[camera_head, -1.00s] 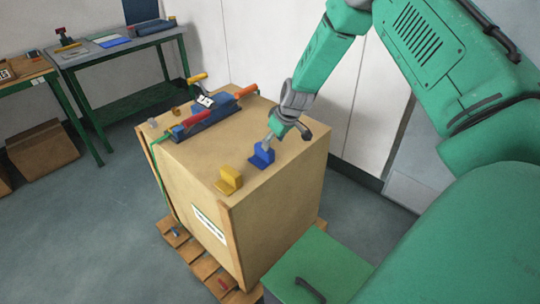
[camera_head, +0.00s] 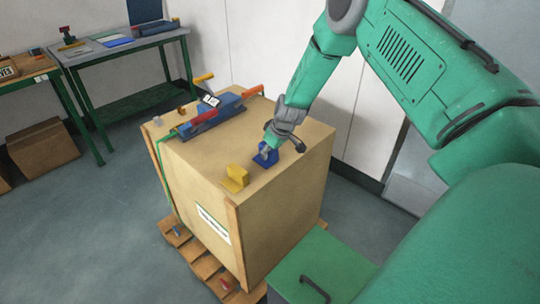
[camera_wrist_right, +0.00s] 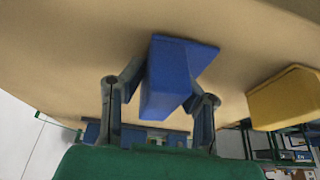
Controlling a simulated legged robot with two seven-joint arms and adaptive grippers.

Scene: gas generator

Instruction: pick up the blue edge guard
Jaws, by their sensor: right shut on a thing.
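The blue edge guard (camera_head: 265,157) is on top of the large tan crate (camera_head: 285,190), near its right front part. My right gripper (camera_head: 268,150) comes down on it from above and is shut on it. In the right wrist view the guard (camera_wrist_right: 170,78) sits between the two fingers of the gripper (camera_wrist_right: 160,95), its flat flange against or close to the crate top. I cannot tell whether it has lifted clear of the crate. My left gripper is in neither view.
A yellow edge guard (camera_head: 235,178) stands on the crate to the left of the blue one. A blue tool with red and orange handles (camera_head: 212,113) lies farther back on the crate. The crate stands on a wooden pallet (camera_head: 207,267). A green table (camera_head: 130,55) stands behind left.

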